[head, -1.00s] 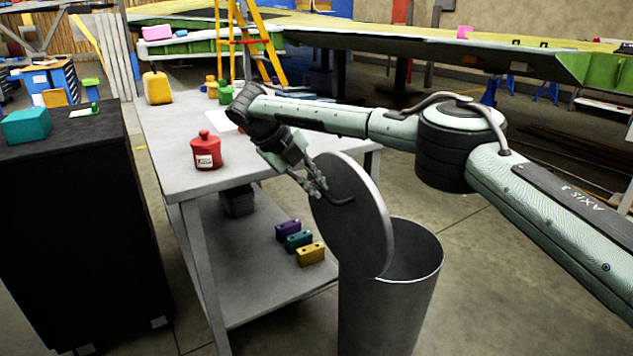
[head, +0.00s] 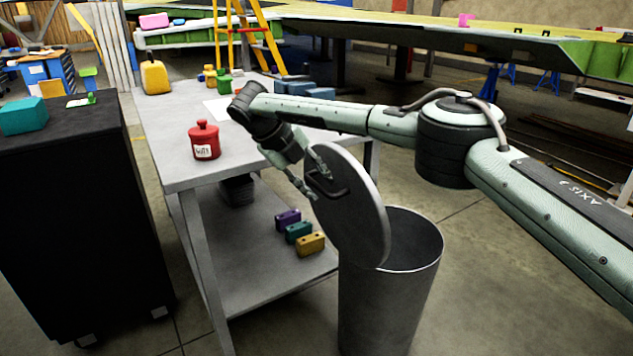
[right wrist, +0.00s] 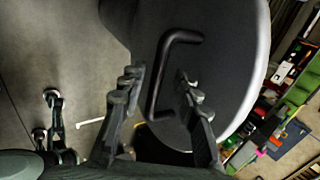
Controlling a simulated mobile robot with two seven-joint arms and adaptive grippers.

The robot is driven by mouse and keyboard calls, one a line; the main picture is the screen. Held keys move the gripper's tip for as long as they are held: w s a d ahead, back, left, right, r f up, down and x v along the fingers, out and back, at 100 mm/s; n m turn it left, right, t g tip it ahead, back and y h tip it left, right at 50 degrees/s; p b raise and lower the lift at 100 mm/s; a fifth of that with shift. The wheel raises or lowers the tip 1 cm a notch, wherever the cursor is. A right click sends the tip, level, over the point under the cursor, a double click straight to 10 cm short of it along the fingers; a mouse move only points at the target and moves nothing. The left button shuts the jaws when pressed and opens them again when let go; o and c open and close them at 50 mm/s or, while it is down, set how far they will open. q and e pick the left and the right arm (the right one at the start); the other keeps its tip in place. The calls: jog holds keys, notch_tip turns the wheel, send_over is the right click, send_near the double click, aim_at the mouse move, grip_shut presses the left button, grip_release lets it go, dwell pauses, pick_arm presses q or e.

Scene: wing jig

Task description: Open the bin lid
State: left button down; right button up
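The grey cylindrical bin (head: 385,305) stands on the floor at the lower middle of the head view. Its round lid (head: 352,215) is tipped up steeply at the left side of the rim, and much of the bin's mouth is uncovered. The dark bar handle (head: 335,190) is on the lid's face toward my right gripper (head: 320,186). In the right wrist view the handle (right wrist: 162,82) lies between the spread fingers of that gripper (right wrist: 158,78), with gaps on both sides. The lid (right wrist: 225,60) fills much of that view. My left gripper is not in view.
A grey workbench (head: 178,172) with a red canister (head: 204,141) stands left of the bin. Several coloured blocks (head: 298,232) sit on its lower shelf. A black cabinet (head: 80,220) is at far left. Open floor (head: 500,270) lies right of the bin.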

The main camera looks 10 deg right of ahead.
jog(key=v, duration=1.2)
